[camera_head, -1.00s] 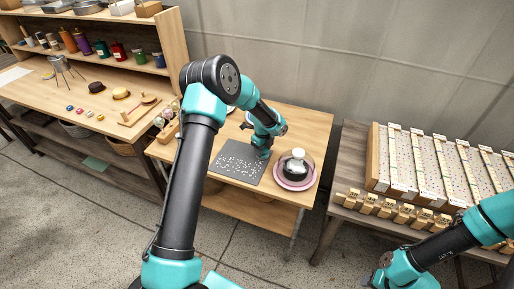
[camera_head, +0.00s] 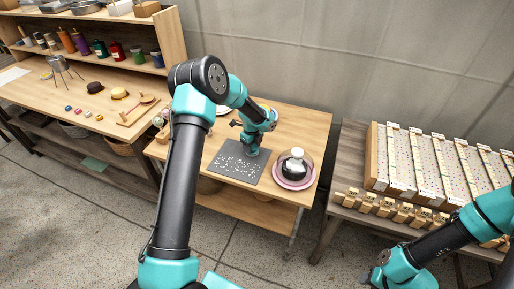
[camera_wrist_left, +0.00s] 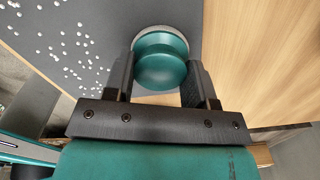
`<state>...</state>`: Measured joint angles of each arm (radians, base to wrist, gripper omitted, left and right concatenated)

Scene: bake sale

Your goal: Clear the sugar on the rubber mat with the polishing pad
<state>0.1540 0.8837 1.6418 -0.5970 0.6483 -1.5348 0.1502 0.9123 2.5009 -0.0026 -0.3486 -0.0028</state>
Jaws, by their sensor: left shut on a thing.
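The grey rubber mat (camera_head: 231,174) lies on a small wooden table. White grains of sugar (camera_head: 238,162) are scattered over its left and middle part; they also show at the left of the left wrist view (camera_wrist_left: 68,50). My left gripper (camera_head: 252,151) is over the mat's back right part. In the left wrist view it is shut on the teal round knob of the polishing pad (camera_wrist_left: 160,65). The pad's pale rim shows behind the knob, near the mat's edge; its underside is hidden. My right arm is at the lower right, and its jaws (camera_head: 370,278) are too small to read.
A pink plate with a dark item under a clear dome (camera_head: 294,170) stands close to the mat's right. A wooden table (camera_head: 352,140) with patterned boards is farther right. A shelf bench (camera_head: 30,92) with jars is at the left.

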